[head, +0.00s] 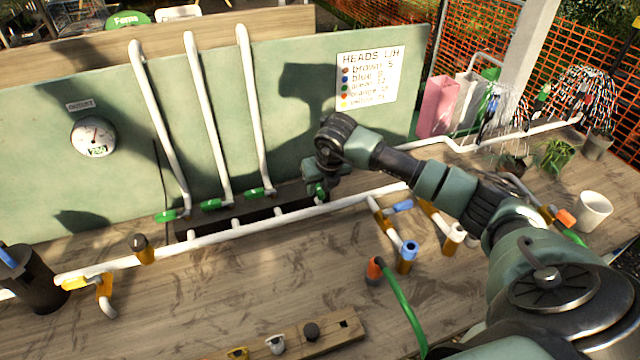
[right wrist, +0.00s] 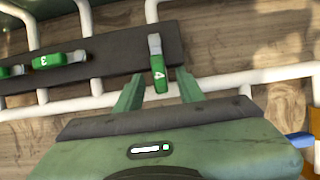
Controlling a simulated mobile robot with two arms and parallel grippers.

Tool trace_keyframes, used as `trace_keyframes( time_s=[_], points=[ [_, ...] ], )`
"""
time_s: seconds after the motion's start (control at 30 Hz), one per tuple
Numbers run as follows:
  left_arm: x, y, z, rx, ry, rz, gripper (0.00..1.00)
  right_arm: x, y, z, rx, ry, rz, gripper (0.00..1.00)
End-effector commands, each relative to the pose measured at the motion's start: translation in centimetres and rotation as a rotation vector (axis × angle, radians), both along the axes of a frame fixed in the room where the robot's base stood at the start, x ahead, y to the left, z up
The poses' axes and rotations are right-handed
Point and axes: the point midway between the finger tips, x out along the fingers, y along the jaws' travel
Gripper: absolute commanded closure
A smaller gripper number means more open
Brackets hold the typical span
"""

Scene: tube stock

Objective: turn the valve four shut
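In the right wrist view valve four's green handle (right wrist: 159,78) carries a "4" and points across the dark strip (right wrist: 110,60), toward my gripper. My right gripper (right wrist: 158,90) is open, with one finger on each side of that handle and gaps showing between. The green handle marked "3" (right wrist: 60,60) lies along the strip. In the head view my right gripper (head: 318,188) is over the strip's right end and largely hides valve four. My left gripper is not in view.
Three other green valve handles (head: 211,205) sit below white pipes on the green panel. A round gauge (head: 94,137) and a sign (head: 367,79) are on the panel. A white pipe (head: 250,227) runs along the bench in front. A blue-capped fitting (head: 407,256) stands nearer.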

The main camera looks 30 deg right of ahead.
Motion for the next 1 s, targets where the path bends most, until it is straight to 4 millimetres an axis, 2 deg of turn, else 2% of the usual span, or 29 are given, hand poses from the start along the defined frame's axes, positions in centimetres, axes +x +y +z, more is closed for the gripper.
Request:
trace_keyframes(
  time_s=[0.13,0.37,0.4,0.53,1.0],
  points=[
    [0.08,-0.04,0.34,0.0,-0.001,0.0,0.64,0.31,-0.08,-0.88,-0.001,0.0,0.0,0.62],
    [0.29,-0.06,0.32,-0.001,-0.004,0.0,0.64,0.37,-0.06,-1.07,-0.001,-0.001,0.001,0.62],
    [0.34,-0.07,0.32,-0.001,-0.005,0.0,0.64,0.37,-0.06,-1.06,-0.001,-0.001,0.001,0.65],
    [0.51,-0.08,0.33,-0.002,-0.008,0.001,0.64,0.36,-0.06,-1.05,0.0,-0.001,0.001,1.0],
    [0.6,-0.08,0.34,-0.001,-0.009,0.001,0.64,0.37,-0.07,-1.0,0.0,-0.001,0.001,1.0]
  ],
)
